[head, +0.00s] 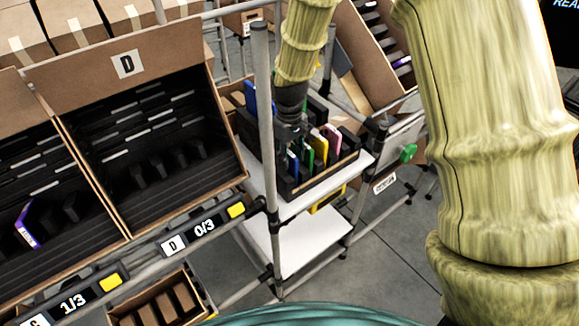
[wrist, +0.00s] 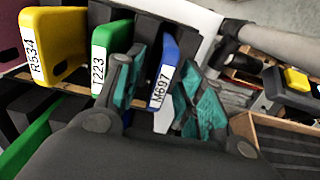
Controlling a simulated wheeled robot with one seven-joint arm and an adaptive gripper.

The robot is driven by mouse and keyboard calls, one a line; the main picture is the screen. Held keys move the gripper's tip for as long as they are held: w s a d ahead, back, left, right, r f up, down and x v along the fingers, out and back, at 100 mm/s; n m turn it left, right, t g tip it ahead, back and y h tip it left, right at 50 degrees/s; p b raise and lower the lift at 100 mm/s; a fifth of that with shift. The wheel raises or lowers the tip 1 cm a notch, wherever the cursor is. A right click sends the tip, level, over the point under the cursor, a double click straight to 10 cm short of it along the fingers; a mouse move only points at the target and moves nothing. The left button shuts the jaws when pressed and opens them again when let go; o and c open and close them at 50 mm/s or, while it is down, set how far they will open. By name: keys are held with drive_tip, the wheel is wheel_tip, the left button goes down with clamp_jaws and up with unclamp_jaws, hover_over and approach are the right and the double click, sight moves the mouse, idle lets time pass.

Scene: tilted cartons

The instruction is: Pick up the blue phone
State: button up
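The blue phone (wrist: 169,62), labelled M697, stands upright in a slot of the black rack (head: 318,180). In the head view the blue phone (head: 293,164) is at the front left of the rack, partly below my gripper (head: 289,135). In the wrist view my gripper (wrist: 163,80) is open, with one teal-padded finger on each side of the blue phone. A gap shows between the left finger and the phone; the right finger is close to it, and I cannot tell if it touches.
A green phone (wrist: 112,50) labelled T223 stands close beside the left finger, with a yellow phone (wrist: 55,45) labelled R534 beyond it. A pink phone (head: 333,138) stands further right. The rack sits on a white shelf (head: 262,190) behind a grey post (head: 264,110). Carton D (head: 125,62) is left.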

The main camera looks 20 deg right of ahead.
drive_tip(key=shift+f, duration=1.1)
drive_tip(key=shift+c, duration=0.2)
clamp_jaws()
drive_tip(key=shift+r, duration=0.1)
